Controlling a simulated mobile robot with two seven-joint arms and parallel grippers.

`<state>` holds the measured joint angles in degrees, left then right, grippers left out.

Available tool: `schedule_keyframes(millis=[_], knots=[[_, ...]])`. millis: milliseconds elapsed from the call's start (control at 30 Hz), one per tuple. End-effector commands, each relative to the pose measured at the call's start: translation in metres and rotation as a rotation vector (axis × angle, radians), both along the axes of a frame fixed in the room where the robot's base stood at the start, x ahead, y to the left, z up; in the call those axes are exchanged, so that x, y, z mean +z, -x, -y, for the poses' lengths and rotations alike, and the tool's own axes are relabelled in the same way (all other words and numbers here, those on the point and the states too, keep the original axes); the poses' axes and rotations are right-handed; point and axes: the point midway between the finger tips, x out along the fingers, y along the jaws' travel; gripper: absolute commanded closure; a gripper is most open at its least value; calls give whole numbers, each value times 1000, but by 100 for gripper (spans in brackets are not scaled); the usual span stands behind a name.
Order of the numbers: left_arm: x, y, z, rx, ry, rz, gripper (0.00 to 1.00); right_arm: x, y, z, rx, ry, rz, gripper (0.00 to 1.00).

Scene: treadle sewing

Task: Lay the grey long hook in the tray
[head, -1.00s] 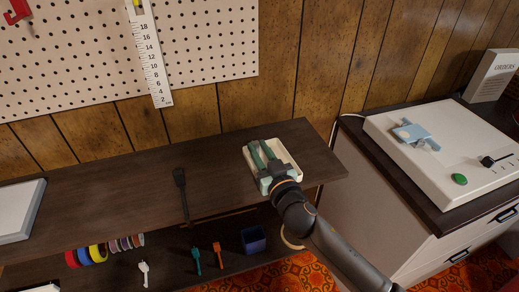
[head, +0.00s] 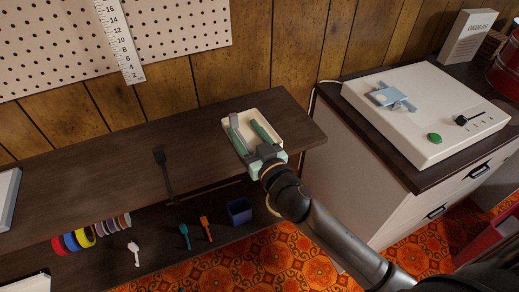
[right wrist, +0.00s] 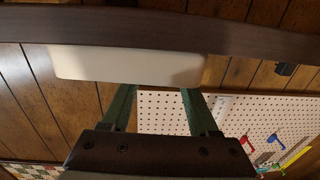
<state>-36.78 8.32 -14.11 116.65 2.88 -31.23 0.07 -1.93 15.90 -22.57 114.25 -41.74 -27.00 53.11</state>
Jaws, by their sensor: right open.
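The cream tray (head: 268,113) stands on the dark shelf near its right end. My right gripper (head: 247,130) is over the tray, with its two green fingers spread apart and nothing seen between them. A light grey strip (head: 234,121) shows along the left finger; I cannot tell whether it is the grey long hook or part of the finger. In the right wrist view the fingers (right wrist: 160,97) overlap the edge of the tray (right wrist: 125,65), whose inside is hidden there. My left gripper is out of view.
Below are coloured tape rolls (head: 85,236), small teal (head: 184,236) and orange (head: 206,228) pieces and a blue box (head: 239,210). A white cabinet (head: 358,165) stands right.

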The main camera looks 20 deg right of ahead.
Motion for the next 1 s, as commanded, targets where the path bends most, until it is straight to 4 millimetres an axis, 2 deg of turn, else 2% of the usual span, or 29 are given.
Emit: schedule_keyframes(millis=[200, 433, 633, 1000], knots=[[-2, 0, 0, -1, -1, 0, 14, -2, 40, 4, -1, -4, -3, 39], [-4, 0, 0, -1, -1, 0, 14, -1, 70, 7, -1, -2, -2, 39], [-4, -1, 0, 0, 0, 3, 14, 0, 81, 8, -1, 0, 1, 39], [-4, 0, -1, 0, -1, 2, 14, 1, 82, 8, -1, 0, 1, 39]])
